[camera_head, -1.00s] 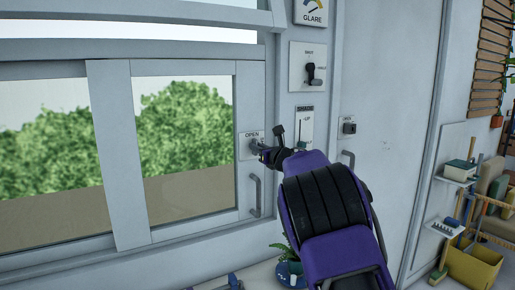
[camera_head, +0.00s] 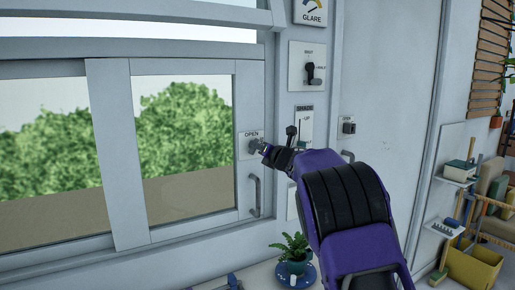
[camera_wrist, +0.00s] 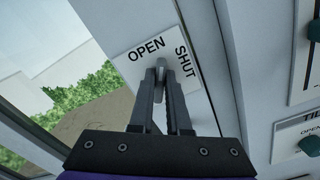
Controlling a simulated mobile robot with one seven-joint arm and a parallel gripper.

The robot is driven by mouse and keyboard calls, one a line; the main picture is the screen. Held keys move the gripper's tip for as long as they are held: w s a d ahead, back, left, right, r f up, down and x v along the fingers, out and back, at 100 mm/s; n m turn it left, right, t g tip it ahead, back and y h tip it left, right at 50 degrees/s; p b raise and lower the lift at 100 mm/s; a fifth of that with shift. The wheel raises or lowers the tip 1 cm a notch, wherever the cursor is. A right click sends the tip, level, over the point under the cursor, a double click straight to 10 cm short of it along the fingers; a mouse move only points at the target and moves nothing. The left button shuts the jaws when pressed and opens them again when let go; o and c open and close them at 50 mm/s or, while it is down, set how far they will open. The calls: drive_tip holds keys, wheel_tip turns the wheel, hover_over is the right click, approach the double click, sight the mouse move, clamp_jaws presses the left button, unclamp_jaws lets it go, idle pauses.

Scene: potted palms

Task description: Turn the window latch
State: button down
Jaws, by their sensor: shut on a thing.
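The window latch (camera_wrist: 161,66) is a small grey lever on a white plate (camera_wrist: 133,60) marked OPEN and SHUT, fixed to the window frame. In the wrist view my gripper (camera_wrist: 161,78) has its two fingers closed on the lever, which lies between the OPEN and SHUT words. In the head view the plate (camera_head: 244,152) is at the right edge of the window, and my gripper (camera_head: 264,149) reaches it from the right. The lever itself is mostly hidden there by the fingers.
A grey window handle (camera_head: 255,196) is below the plate.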

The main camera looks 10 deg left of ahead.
drive_tip(key=m+p, duration=0.1)
drive_tip(key=m, duration=0.4)
drive_tip(key=m+p, duration=0.1)
drive_tip(key=m, duration=0.5)
drive_tip(key=shift+w+d+f+m, duration=0.1)
drive_tip(key=shift+d+f+m, duration=0.1)
drive_tip(key=shift+m, duration=0.1)
drive_tip(key=shift+a, duration=0.1)
idle(0.3)
drive_tip(key=c, duration=0.9)
unclamp_jaws()
drive_tip(key=b+v, duration=0.3)
drive_tip(key=v, duration=1.4)
